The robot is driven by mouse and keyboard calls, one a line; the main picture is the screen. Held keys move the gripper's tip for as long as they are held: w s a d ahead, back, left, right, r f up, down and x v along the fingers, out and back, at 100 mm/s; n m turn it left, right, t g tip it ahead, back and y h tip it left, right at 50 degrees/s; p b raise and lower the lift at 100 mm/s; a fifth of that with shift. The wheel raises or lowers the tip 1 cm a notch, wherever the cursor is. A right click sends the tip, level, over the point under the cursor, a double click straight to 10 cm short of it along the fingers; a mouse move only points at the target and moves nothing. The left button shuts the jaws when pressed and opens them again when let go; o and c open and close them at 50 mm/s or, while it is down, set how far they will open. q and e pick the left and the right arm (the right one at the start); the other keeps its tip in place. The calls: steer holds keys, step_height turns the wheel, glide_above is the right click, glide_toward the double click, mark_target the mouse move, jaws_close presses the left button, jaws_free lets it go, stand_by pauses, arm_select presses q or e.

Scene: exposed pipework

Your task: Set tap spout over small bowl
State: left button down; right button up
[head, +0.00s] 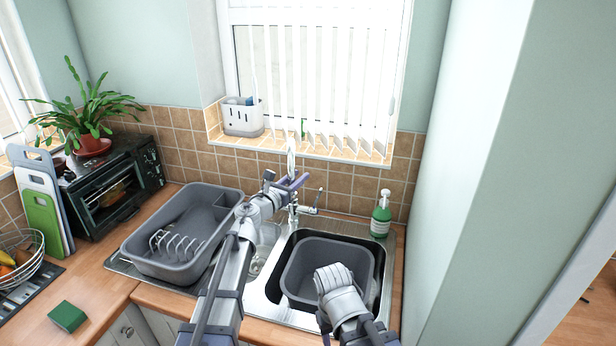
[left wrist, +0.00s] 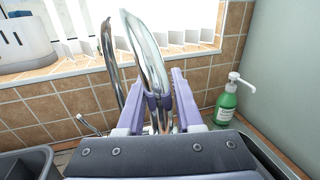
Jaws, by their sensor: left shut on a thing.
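The chrome tap (head: 292,205) stands behind the sink. Its tall curved spout (head: 291,158) rises in front of the window blinds. My left gripper (head: 289,184) reaches across the sink and is shut on the spout; the left wrist view shows the spout (left wrist: 148,55) between its purple fingers (left wrist: 160,106). The small sink bowl (head: 267,238) lies in the middle of the steel sink, partly hidden by my left arm. My right arm's white ribbed end (head: 335,278) is over the large bowl; its fingers cannot be made out.
A grey washing-up basin (head: 312,253) sits in the large right bowl. A grey dish rack (head: 172,262) stands on the left drainer. A green soap bottle (head: 381,218) stands at the back right, close to the wall. A tap lever (head: 309,210) sticks out right of the tap.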

arm_select(q)
steer(key=w+a+m+g+h, duration=0.2)
steer(key=a+m+g+h, duration=0.1)
steer(key=a, duration=0.9)
steer(key=shift+w+h, duration=0.4)
steer(key=shift+h, duration=0.1)
stand_by(0.4)
steer(key=c, duration=0.6)
jaws_free()
steer(key=shift+v, duration=3.9)
